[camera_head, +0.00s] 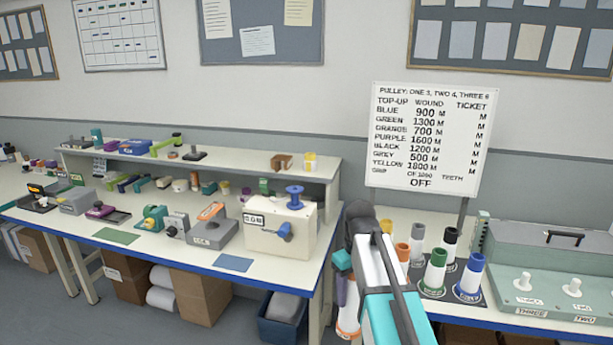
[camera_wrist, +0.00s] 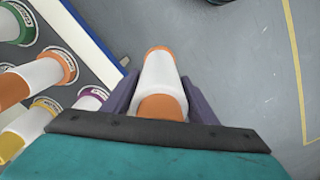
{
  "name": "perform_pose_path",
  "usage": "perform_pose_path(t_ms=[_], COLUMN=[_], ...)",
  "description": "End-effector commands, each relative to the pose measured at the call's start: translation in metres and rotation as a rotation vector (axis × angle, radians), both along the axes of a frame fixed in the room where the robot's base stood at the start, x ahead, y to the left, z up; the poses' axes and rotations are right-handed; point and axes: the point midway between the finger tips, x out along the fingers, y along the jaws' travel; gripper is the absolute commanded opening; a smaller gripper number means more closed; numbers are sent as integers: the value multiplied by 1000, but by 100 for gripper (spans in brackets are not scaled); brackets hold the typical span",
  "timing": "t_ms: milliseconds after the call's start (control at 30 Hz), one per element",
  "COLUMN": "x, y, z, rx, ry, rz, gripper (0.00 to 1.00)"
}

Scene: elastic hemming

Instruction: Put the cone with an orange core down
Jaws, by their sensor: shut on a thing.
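The cone with an orange core is white with orange ends. In the wrist view the cone (camera_wrist: 160,72) sits between the two purple fingers of my gripper (camera_wrist: 160,88), which is shut on it. The grey floor lies behind it, and the bench edge is to the left. In the head view the cone (camera_head: 348,318) hangs at the front edge of the right bench, partly hidden by my arm. My gripper (camera_head: 342,292) is mostly hidden there too.
Several coloured cones stand on a dark labelled board, including a green one (camera_head: 435,272), a blue one (camera_head: 471,278) and an orange one (camera_head: 403,254). A pale green case (camera_head: 550,262) stands to their right. A sign (camera_head: 425,140) rises behind. A cream box (camera_head: 280,229) is on the left bench.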

Motion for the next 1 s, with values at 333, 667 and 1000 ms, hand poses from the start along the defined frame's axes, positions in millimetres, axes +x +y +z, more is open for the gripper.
perform_pose_path(t_ms=[333,667,1000], x=[-22,-59,-66], y=[-1,-3,-3], z=[-44,-109,-125], rx=[0,-1,1], ry=[4,2,-1], rz=[-152,-423,-500], gripper=[26,26,26])
